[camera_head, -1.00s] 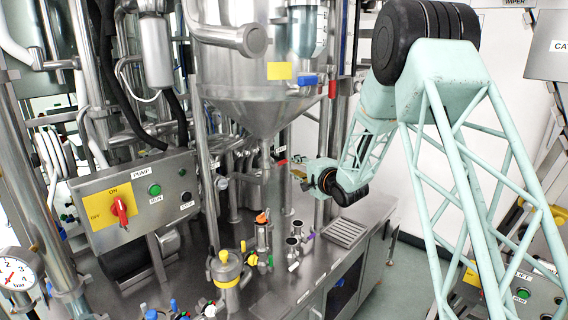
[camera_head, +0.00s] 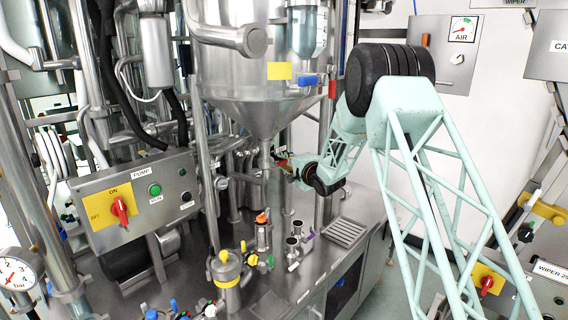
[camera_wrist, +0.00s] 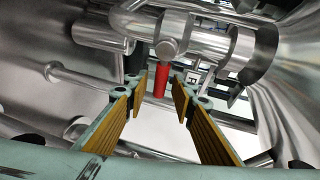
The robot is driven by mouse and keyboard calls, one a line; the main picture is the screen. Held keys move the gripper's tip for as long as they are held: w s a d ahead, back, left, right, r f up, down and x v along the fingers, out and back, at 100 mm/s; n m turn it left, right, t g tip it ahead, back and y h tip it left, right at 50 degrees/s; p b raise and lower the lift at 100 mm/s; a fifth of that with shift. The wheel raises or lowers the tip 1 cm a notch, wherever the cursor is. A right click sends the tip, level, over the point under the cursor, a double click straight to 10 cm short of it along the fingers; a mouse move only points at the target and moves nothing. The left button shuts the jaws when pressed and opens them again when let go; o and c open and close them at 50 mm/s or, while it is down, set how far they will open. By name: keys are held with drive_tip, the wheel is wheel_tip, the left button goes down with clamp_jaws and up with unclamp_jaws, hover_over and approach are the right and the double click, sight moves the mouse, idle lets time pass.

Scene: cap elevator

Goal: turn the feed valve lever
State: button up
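The feed valve lever appears as a short red handle (camera_wrist: 161,80) on a round steel pivot in the wrist view. It hangs from the pipework and shows in the gap between my fingers. In the head view a small red handle (camera_head: 281,162) is at the pipe below the steel hopper, close to my gripper (camera_head: 288,168). My gripper (camera_wrist: 160,104) is open, with yellow-lined fingers on both sides of the gap. The lever looks just beyond the fingertips, and no contact shows. My wrist partly hides the pipes behind it in the head view.
The steel hopper (camera_head: 255,105) stands above my gripper, and a vertical post (camera_head: 325,150) is close by. A pump box (camera_head: 140,197) is at the left. Pipes crowd the wrist view.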

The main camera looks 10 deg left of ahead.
drive_tip(key=shift+c, duration=0.9)
clamp_jaws()
